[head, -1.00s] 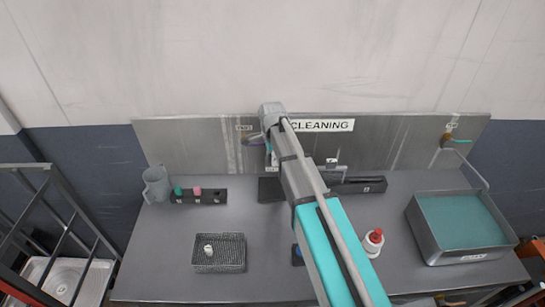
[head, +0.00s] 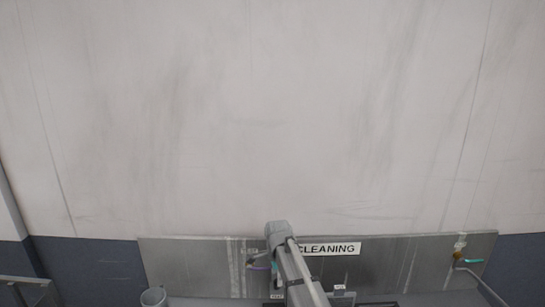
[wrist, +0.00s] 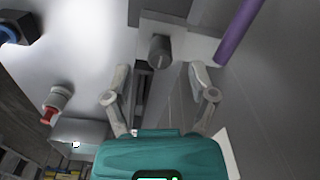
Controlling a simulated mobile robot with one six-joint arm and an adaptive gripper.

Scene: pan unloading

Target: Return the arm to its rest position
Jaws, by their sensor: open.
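My gripper (wrist: 160,80) is open in the wrist view, its two grey fingers spread apart with nothing held between them. A dark grey cylinder-shaped part (wrist: 160,50) on a pale block shows just beyond the fingertips; I cannot tell its distance. In the head view my arm reaches up from the bottom edge, in front of the backsplash (head: 200,262).
The CLEANING sign (head: 330,248) is on the backsplash beside my arm. A tap (head: 460,256) is at right, and a grey jug (head: 153,297) at lower left. The wrist view shows a purple rod (wrist: 237,30) and a red-and-white bottle (wrist: 55,104).

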